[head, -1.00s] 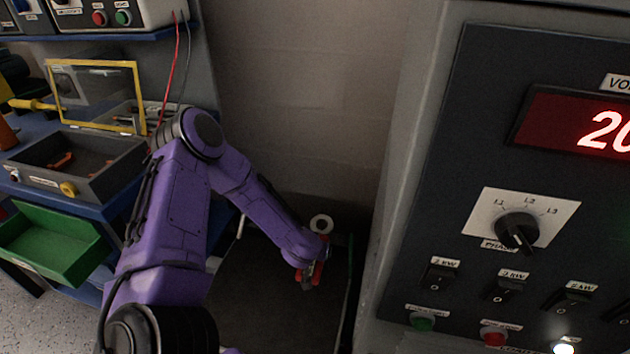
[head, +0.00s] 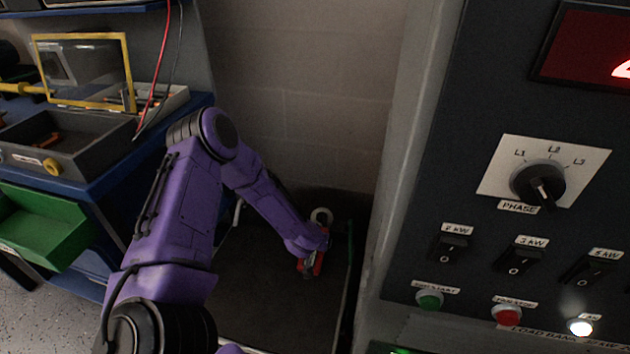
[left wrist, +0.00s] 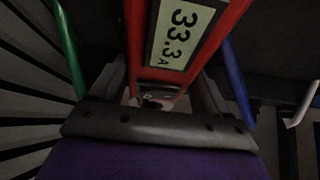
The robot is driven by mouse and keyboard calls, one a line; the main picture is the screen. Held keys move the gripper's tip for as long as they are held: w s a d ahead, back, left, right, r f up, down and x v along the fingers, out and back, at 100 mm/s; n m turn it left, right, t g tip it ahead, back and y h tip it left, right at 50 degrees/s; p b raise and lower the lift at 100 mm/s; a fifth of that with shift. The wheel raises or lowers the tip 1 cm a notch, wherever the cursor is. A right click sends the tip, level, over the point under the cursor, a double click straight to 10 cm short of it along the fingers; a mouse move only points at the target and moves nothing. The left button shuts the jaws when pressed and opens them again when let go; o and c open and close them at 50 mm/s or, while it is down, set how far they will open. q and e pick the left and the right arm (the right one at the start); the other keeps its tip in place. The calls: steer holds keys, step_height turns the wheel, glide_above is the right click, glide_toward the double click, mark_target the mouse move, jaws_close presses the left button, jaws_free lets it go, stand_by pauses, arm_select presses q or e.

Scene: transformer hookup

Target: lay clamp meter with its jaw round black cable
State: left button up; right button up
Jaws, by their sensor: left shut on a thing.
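The clamp meter (left wrist: 185,35) is red, with a lit display reading 33.3 A in the left wrist view. My left gripper (left wrist: 160,88) is shut on its body, one finger on each side. In the head view the red meter (head: 311,265) shows small beneath my left gripper, low in the dark bay beside the cabinet. The meter's jaw and the black cable cannot be made out against the dark. My right gripper is out of view.
A green cable (left wrist: 68,50) and a blue cable (left wrist: 238,78) run either side of the meter; a white piece (left wrist: 302,105) lies farther right. The control panel (head: 420,215) bounds the bay on the right. Blue shelving with a green bin (head: 45,228) stands left.

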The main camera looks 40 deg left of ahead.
arm_select(q)
steer(key=o, duration=1.2)
steer(key=p+v, duration=0.3)
steer(key=v, duration=0.7)
steer(key=shift+s+d+r, duration=0.1)
steer(key=shift+s+r, duration=0.05)
steer(key=shift+r, duration=0.1)
steer(key=s+d+g+p, duration=0.1)
steer(key=s+d+p, duration=0.2)
steer(key=s, duration=0.4)
steer(key=s+d+f+g+p, duration=0.1)
steer(key=s+d+p, duration=0.2)
steer(key=s, duration=0.5)
steer(key=s+d+n+g+p, duration=0.1)
steer(key=s+d+p, duration=0.2)
steer(key=s, duration=0.4)
steer(key=shift+s+f, duration=0.3)
steer(key=shift+f, duration=0.05)
